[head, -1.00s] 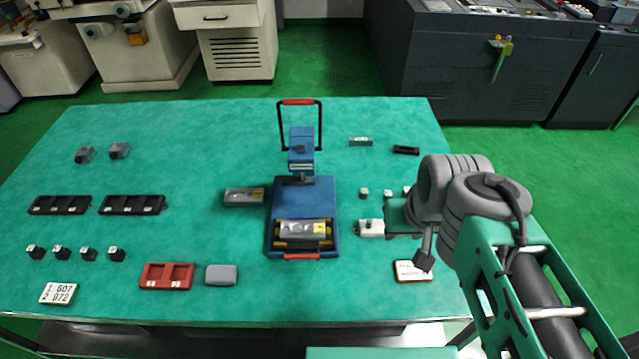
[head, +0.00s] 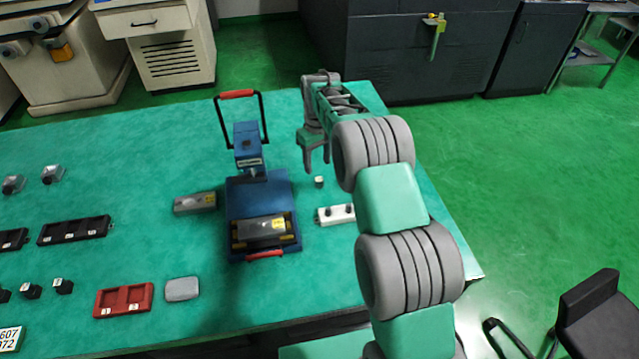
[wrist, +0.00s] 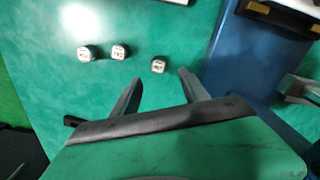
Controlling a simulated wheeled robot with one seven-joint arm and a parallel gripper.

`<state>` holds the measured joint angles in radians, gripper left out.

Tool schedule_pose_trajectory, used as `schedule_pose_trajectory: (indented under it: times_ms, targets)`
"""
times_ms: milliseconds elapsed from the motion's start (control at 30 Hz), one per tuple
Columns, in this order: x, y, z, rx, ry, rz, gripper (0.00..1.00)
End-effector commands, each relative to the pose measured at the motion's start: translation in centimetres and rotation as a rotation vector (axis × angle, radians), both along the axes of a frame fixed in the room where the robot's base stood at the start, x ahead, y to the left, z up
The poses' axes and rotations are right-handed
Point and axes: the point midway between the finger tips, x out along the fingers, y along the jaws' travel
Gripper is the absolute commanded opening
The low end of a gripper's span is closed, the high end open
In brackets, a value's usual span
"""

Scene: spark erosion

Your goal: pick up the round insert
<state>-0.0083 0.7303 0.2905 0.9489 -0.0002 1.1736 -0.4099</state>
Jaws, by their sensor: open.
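Three small light-topped inserts with dark sides stand on the green table in the wrist view: one at left (wrist: 87,53), one in the middle (wrist: 119,52) and one at right (wrist: 158,65). Their top marks are too small to read, so I cannot tell which is the round insert. My gripper (wrist: 160,77) is open and empty, and the right insert shows just beyond the gap between its fingertips. In the head view my gripper (head: 317,167) points down over the table, close to one insert (head: 319,181); my arm hides the others.
A blue press (head: 285,190) with a tall handle stands left of my gripper. A white block with black knobs (head: 335,214) lies nearer the front. A red tray (head: 124,300) and a grey box (head: 182,289) lie at the front left. Bare table surrounds the inserts.

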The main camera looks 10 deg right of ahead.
Motion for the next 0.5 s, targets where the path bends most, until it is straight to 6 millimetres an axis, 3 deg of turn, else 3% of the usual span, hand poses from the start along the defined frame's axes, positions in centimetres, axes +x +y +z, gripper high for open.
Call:
schedule_pose_trajectory:
  times_ms: [367, 500]
  targets:
    - [-0.2, -0.5, -5.8, 0.000, 0.002, -0.003, 0.52]
    - [-0.2, -0.4, -6.7, 0.000, -0.001, -0.004, 0.52]
